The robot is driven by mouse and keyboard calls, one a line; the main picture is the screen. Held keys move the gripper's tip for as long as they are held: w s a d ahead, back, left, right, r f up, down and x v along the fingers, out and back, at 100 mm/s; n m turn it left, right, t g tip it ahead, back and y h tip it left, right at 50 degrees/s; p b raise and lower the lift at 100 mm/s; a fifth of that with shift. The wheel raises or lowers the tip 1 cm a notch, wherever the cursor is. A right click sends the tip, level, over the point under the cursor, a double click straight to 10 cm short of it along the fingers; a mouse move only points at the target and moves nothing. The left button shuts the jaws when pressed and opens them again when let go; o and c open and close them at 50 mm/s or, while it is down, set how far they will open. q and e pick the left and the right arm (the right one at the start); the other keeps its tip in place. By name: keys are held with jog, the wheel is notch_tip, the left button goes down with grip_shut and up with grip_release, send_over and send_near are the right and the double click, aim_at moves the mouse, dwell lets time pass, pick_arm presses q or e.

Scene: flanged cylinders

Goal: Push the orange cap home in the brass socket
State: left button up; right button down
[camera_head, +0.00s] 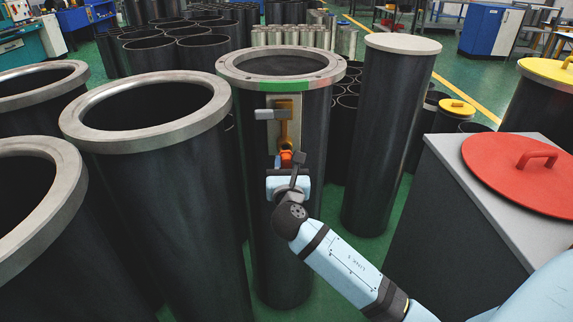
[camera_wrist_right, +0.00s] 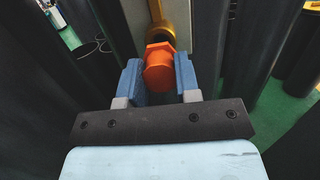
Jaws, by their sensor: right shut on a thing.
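The orange cap (camera_head: 286,158) is a small hex-headed piece at the front of the flanged black cylinder in the middle. It shows large in the right wrist view (camera_wrist_right: 159,70), between the blue fingers of my right gripper (camera_wrist_right: 159,78). My right gripper (camera_head: 288,168) is shut on it. The brass socket (camera_wrist_right: 157,30) is a golden ring with a stem, just beyond the cap; in the head view (camera_head: 286,144) it sits on a pale plate. The cap overlaps the socket's near edge in the wrist view. Whether they touch, and how deep the cap sits, I cannot tell. My left gripper is not in view.
The middle cylinder's flange (camera_head: 282,86) has a green and red band above the plate (camera_head: 287,110). Large open cylinders (camera_head: 150,118) crowd the left. A tall capped cylinder (camera_head: 395,120) and a grey box with a red lid (camera_head: 520,165) stand to the right.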

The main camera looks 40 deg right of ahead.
aim_at(286, 157)
jog(key=shift+r, duration=0.1)
dwell(0.3)
jog(key=shift+p, duration=0.5)
dwell(0.3)
jog(key=shift+p, duration=0.4)
jog(key=shift+f+p+x, duration=0.2)
jog(key=shift+p+x, duration=0.3)
jog(key=shift+x, duration=1.05)
dwell(0.5)
jog(key=c, duration=0.8)
grip_release()
jog(key=shift+o, duration=0.2)
jog(key=shift+s+a, duration=0.1)
